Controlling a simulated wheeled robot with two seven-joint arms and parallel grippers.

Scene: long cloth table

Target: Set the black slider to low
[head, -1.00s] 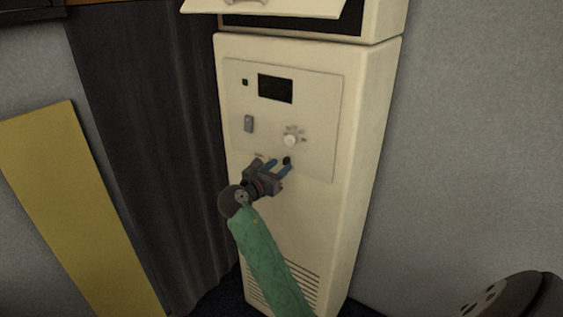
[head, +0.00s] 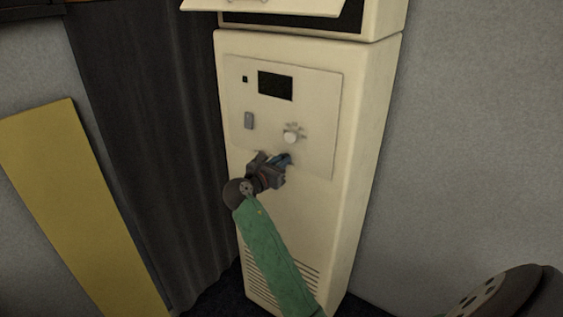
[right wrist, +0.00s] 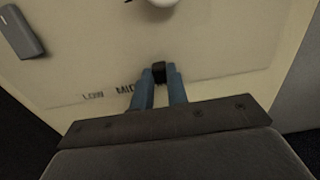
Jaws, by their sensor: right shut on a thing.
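The black slider (right wrist: 159,70) shows in the right wrist view as a small dark block, to the right of the printed words LOW (right wrist: 93,96) and MID (right wrist: 126,88). Any label further right is hidden or out of sight. My right gripper (head: 286,159) is at the lower part of the cream panel in the head view and hides the slider there. In the right wrist view its two blue fingers (right wrist: 162,82) are closed on the slider, one on each side. My left gripper is not in view.
The panel (head: 316,120) on the cream cabinet (head: 362,130) also has a white round knob (head: 291,137), a grey switch (head: 248,120) and a dark display (head: 275,86). A flap juts out above. A dark curtain and a yellow board (head: 70,190) stand to the left.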

